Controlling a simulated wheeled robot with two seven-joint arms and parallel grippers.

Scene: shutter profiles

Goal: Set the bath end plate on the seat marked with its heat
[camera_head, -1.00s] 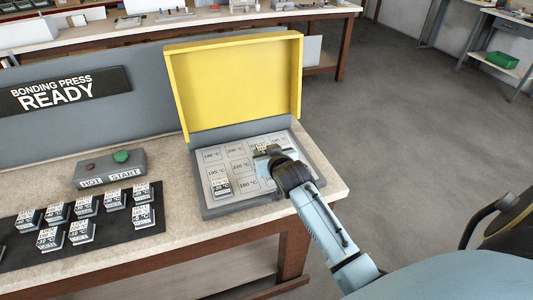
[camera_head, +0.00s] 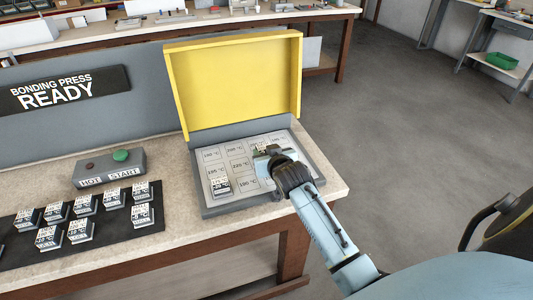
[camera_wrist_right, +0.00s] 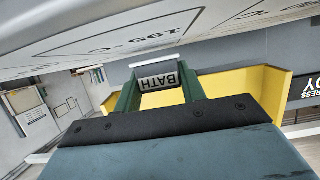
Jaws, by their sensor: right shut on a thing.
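My right gripper (camera_head: 268,152) is over the right part of the press bed (camera_head: 208,206), shut on the bath end plate (camera_head: 263,147). In the right wrist view, the plate (camera_wrist_right: 158,82) is a pale block with an upside-down BATH label between the green fingers of my gripper (camera_wrist_right: 160,92). The bed's white panel has several outlined seats marked with temperatures, among them 220 °C (camera_head: 240,165) and 190 °C (camera_head: 248,184). Whether the plate touches the panel cannot be told. My arm hides some seats. My left gripper is not in view.
Another labelled plate (camera_head: 220,186) sits on a front-left seat. The yellow press lid (camera_head: 235,85) stands open behind the bed. A black mat (camera_head: 140,234) holds several plates at left. A control box (camera_head: 110,170) reads HOT and START. A sign (camera_head: 65,90) reads BONDING PRESS READY.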

